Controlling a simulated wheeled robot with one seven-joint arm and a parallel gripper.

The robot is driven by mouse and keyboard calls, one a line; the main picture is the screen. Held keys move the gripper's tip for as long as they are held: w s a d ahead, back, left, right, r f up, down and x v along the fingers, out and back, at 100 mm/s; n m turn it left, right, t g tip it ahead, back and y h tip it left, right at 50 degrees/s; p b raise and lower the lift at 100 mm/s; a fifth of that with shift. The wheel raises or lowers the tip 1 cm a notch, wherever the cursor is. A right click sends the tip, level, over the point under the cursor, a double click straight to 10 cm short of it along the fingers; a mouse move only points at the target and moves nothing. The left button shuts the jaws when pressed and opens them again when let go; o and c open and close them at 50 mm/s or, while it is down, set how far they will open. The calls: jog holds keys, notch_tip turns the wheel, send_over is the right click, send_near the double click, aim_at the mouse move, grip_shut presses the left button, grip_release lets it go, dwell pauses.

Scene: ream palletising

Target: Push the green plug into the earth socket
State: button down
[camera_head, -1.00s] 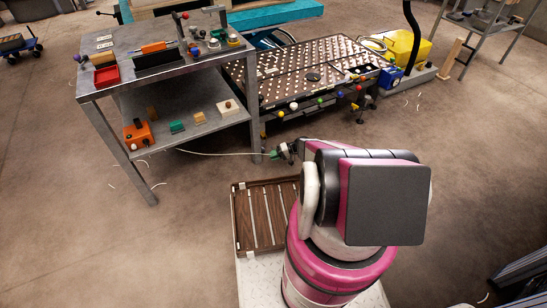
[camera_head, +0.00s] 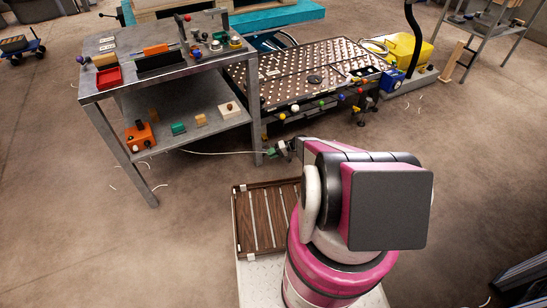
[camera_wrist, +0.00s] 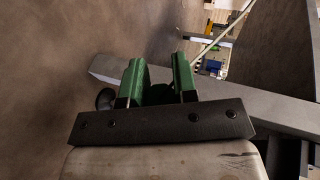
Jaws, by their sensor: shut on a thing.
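My gripper (camera_head: 284,149) is low beside the right front leg (camera_head: 257,135) of the grey workbench. A pale cable (camera_head: 215,153) runs left from there under the bench. I cannot pick out the earth socket for certain in either view.
The perforated table (camera_head: 310,75) has several coloured knobs along its front edge. An orange box (camera_head: 140,136) stands on the bench's lower shelf. A wooden slatted tray (camera_head: 262,220) lies in front of my arm. In the wrist view a grey beam (camera_wrist: 265,108) crosses just beyond the fingers.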

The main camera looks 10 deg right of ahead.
jog(key=shift+w+a, duration=0.3)
jog(key=shift+w, duration=0.6)
jog(key=shift+w+a, duration=0.25)
jog(key=shift+w, duration=0.5)
jog(key=shift+w+a, duration=0.25)
jog(key=shift+w, duration=0.55)
jog(key=shift+w+a, duration=0.25)
jog(key=shift+w, duration=0.5)
dwell(1.1)
jog(key=shift+s, duration=0.2)
jog(key=shift+s+d, duration=0.35)
jog(key=shift+s, duration=0.55)
jog(key=shift+s+d, duration=0.3)
jog(key=shift+s, duration=0.6)
jog(key=shift+w+a, duration=0.2)
jog(key=shift+w, duration=0.5)
dwell(1.0)
